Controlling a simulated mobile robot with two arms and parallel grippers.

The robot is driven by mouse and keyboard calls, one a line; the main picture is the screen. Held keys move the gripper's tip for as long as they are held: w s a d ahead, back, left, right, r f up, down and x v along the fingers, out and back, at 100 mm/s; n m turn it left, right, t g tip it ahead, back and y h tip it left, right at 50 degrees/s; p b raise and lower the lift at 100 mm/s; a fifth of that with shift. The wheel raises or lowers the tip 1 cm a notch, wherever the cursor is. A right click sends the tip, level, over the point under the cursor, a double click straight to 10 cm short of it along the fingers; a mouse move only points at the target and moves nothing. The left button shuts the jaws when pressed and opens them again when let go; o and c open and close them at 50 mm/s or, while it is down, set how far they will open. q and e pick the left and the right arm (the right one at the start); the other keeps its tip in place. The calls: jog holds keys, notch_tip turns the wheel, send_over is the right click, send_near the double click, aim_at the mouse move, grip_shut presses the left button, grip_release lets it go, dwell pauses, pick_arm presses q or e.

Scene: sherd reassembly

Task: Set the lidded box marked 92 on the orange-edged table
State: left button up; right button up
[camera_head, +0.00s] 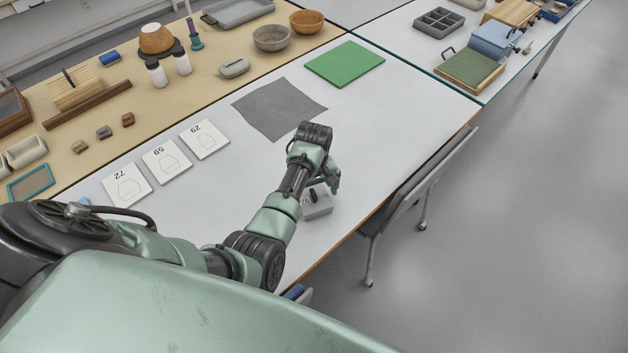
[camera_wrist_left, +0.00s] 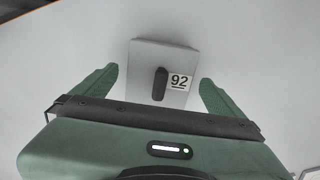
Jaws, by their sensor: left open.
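The lidded box marked 92 (camera_head: 319,207) is a small grey box on the white table (camera_head: 225,235), near its brown-orange edge. In the left wrist view the box (camera_wrist_left: 163,60) shows its lid from above, with a dark elongated knob and a white label reading 92. My left gripper (camera_head: 328,181) is just over the box, and my arm hides part of it. In the wrist view its two green fingers (camera_wrist_left: 158,77) are apart, one toward each side of the box, with visible gaps. My right gripper is in neither view.
A grey cloth (camera_head: 279,107), a green mat (camera_head: 345,64) and several numbered cards (camera_head: 166,160) lie on the white table. A chair (camera_head: 418,190) stands against its right edge. A tan table (camera_head: 215,88) with bowls and tools adjoins it on the left.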

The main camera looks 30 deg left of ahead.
aim_at(314, 194)
pick_arm(q)
notch_tip(314, 194, up, 9)
dwell(0.3)
dwell(0.5)
